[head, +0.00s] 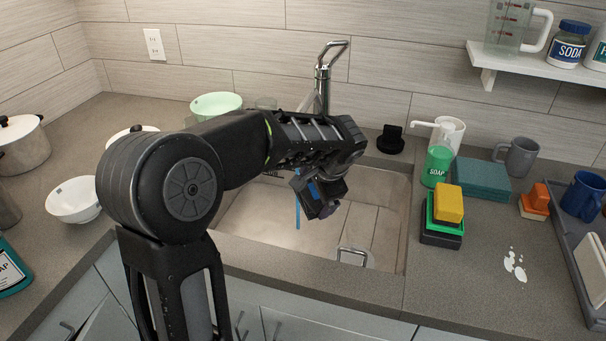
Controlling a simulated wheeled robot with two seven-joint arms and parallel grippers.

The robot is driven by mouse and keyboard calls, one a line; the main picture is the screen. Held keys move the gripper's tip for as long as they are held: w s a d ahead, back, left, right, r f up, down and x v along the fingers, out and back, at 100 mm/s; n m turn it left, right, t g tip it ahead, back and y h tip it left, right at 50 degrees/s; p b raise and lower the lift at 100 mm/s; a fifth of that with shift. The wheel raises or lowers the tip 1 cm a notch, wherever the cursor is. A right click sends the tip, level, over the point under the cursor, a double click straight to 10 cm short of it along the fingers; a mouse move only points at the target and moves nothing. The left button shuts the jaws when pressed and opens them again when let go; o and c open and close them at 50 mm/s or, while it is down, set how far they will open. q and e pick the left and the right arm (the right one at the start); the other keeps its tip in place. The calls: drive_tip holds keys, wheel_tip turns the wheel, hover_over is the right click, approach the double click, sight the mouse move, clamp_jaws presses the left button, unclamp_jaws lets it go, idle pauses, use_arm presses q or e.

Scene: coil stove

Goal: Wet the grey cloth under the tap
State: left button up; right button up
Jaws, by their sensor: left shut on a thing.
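My left gripper (318,202) hangs over the sink (390,215), in front of the tap (322,78). It is shut on a small dark grey piece, probably the grey cloth, though I cannot clearly tell the cloth from the fingers. A thin blue streak (298,216), perhaps water, drops beside the gripper's left side into the sink. The tap's spout is partly hidden behind my left arm. My right gripper is not in view.
A green soap bottle (437,166), stacked sponges (448,204) and a grey mug (518,157) stand right of the sink. A white spill (515,265) lies on the counter. A white bowl (73,200) and a green bowl (215,104) stand to the left.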

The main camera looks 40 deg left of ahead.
sight(319, 201)
use_arm(q)
drive_tip(key=shift+s+d+r+p, duration=0.4)
drive_tip(key=shift+s+d+r, duration=0.35)
drive_tip(key=shift+d+r, duration=0.3)
drive_tip(key=shift+s+d+r+p, duration=0.35)
drive_tip(key=shift+s+d+r, duration=0.35)
drive_tip(key=shift+d+r, duration=0.3)
